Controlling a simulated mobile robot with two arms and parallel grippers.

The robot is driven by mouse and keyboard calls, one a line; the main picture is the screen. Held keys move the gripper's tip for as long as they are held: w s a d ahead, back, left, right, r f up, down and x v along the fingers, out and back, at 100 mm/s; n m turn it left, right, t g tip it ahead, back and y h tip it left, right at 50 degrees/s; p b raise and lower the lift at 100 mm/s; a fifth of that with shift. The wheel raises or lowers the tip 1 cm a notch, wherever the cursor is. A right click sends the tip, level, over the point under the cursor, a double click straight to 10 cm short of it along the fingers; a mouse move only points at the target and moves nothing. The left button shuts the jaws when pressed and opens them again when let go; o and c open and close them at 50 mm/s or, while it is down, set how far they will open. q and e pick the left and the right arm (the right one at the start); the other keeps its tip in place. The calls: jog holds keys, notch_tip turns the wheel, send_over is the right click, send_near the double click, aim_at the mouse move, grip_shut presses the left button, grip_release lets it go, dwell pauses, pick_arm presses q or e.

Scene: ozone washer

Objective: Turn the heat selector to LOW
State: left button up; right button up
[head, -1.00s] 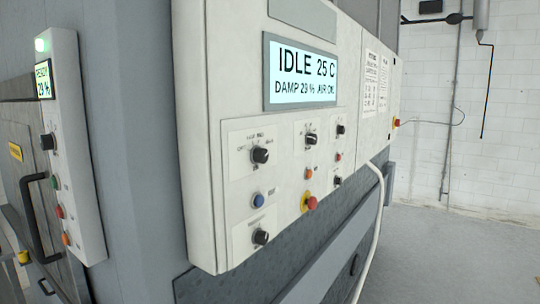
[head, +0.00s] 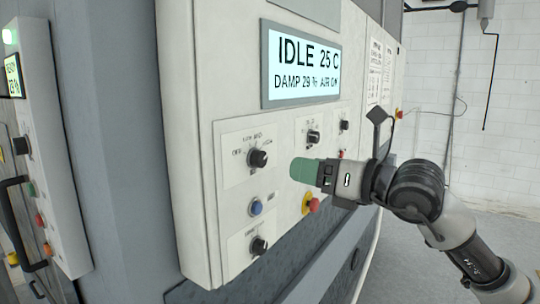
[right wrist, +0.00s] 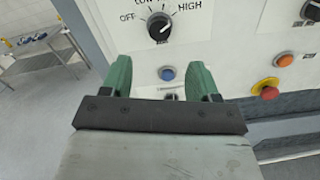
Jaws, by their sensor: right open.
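The heat selector (head: 257,158) is a black rotary knob on a white label plate, on the left of the cream control panel (head: 205,150). In the right wrist view the knob (right wrist: 159,27) has OFF to its left, LOW at upper left, MED above and HIGH to its right. Its white pointer mark is not clear enough to read. My right gripper (head: 296,170) has green fingers and is to the right of the knob and slightly below it, apart from it. In the right wrist view its fingers (right wrist: 160,80) are spread and empty, below the knob. My left gripper is not in view.
A blue button (head: 256,207) and another black knob (head: 259,246) sit below the selector. A red emergency button (head: 311,203) is near my right gripper. The display (head: 305,65) reads IDLE 25 C. A metal table (right wrist: 45,58) stands at left in the right wrist view.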

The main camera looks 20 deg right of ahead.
aim_at(263, 160)
jog(key=p+x, duration=0.2)
jog(key=x, duration=0.2)
jog(key=p+x, duration=0.1)
jog(key=x, duration=0.2)
jog(key=shift+w+a+r+p, duration=0.2)
jog(key=shift+w+a+p, duration=0.1)
jog(key=shift+p, duration=0.1)
jog(key=shift+w+a+f, duration=0.15)
jog(key=shift+w+a, duration=0.15)
jog(key=shift+w, duration=0.15)
